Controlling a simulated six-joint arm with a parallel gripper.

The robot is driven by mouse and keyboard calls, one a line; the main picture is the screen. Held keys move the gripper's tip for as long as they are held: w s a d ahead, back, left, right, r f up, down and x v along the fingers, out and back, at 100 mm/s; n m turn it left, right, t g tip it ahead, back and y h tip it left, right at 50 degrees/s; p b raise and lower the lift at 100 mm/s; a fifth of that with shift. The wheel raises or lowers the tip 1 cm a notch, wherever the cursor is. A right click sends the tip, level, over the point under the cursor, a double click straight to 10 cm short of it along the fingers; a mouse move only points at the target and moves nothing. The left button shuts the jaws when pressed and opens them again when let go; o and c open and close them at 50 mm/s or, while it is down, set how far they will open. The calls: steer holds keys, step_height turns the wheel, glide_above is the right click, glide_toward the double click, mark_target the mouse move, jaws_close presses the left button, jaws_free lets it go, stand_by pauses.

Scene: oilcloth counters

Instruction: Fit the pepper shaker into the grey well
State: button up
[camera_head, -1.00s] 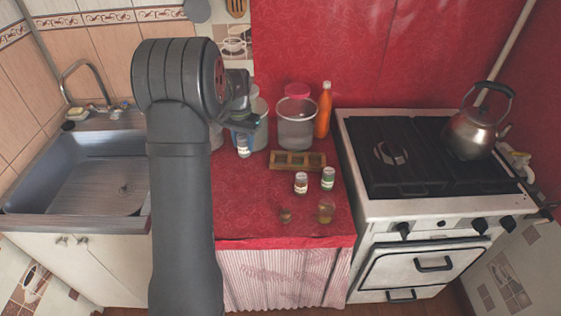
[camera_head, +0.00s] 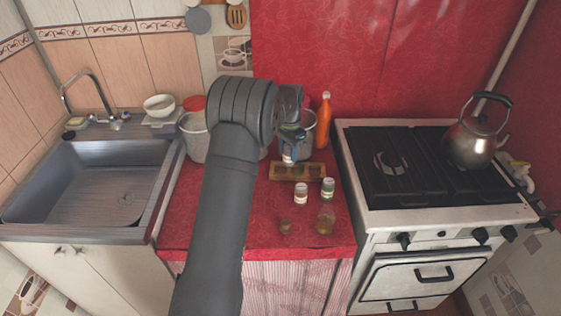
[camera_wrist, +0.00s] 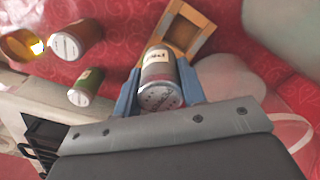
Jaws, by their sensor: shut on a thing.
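My gripper (camera_head: 290,150) is shut on a small jar with a pale label and a dotted lid, which I take as the pepper shaker (camera_wrist: 159,78). In the wrist view the shaker sits between the blue fingers, lid toward the camera. In the head view the shaker (camera_head: 288,157) hangs just above the back left part of a wooden rack (camera_head: 297,178) with square wells. The rack (camera_wrist: 205,46) shows partly behind the shaker in the wrist view. The shaker and gripper hide part of the rack, and I cannot tell which well is grey.
A brown jar (camera_head: 301,195) and a green jar (camera_head: 328,188) stand close in front of the rack. An amber glass (camera_head: 325,221) and a small brown item (camera_head: 285,227) are nearer the edge. An orange bottle (camera_head: 323,121) stands behind; the stove (camera_head: 435,208) is right.

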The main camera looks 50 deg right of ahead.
steer(key=w, duration=0.1)
steer(key=w+f, duration=0.2)
steer(key=shift+w+a+f, duration=0.15)
steer(key=shift+w+f, duration=0.1)
steer(key=shift+w, duration=0.15)
steer(key=shift+f, duration=1.9)
steer(key=shift+f, duration=0.15)
steer(key=o, duration=1)
step_height(320, 180, up, 12)
steer(key=shift+r, duration=0.2)
